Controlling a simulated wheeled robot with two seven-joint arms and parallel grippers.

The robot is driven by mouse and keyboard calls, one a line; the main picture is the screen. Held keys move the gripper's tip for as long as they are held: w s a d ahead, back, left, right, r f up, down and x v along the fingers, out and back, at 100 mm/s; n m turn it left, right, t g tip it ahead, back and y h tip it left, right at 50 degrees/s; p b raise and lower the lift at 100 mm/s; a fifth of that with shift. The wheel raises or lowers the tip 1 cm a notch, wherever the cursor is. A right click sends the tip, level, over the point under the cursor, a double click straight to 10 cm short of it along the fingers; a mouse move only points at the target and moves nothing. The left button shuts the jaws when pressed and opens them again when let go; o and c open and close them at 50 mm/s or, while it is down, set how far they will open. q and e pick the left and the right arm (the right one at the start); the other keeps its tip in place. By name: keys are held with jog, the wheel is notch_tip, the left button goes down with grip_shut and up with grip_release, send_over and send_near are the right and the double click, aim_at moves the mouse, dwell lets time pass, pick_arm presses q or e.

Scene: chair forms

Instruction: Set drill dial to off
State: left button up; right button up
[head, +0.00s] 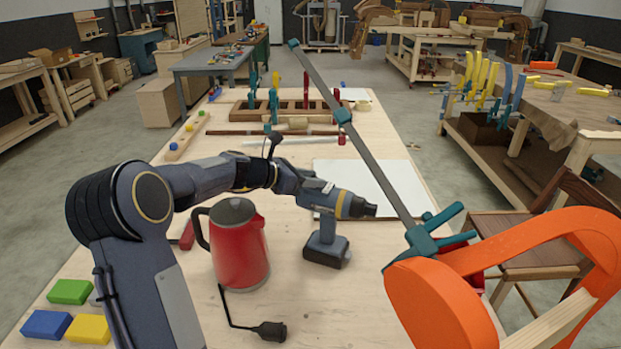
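The drill (328,228) is blue-grey and black with a yellow ring (341,204) near its chuck. It stands upright on its battery on the wooden workbench, chuck pointing right. My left gripper (296,184) is at the rear end of the drill's body, touching it or very close. Its fingers blend with the dark drill, so I cannot tell whether they are open or shut. The dial's setting is too small to read. My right gripper is not in view.
A red kettle (238,245) stands left of the drill, with a black plug and cord (268,330) in front. A long bar clamp (369,146) slants behind and right of the drill to an orange curved form (440,300). A white board (385,187) lies behind.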

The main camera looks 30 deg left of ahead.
pick_arm(q)
jog(key=shift+c, duration=1)
jog(key=shift+s+d+f+n+t+y+b, duration=0.15)
jog(key=shift+n+t+y+b, duration=0.15)
jog(key=shift+n+y+b, duration=0.25)
jog(key=shift+w+d+r+n+t+y+b, duration=0.1)
jog(key=shift+n+t+y+b, duration=0.25)
jog(key=shift+n+y, duration=0.4)
jog(key=n+y, duration=0.1)
jog(key=n+y+b, duration=0.1)
jog(key=n+y, duration=0.1)
jog(key=y, duration=0.1)
jog(key=shift+d+t, duration=0.25)
jog(key=shift+d, duration=0.05)
jog(key=shift+n+y+b, duration=0.5)
jog(key=shift+n+y, duration=0.3)
jog(key=shift+n, duration=0.1)
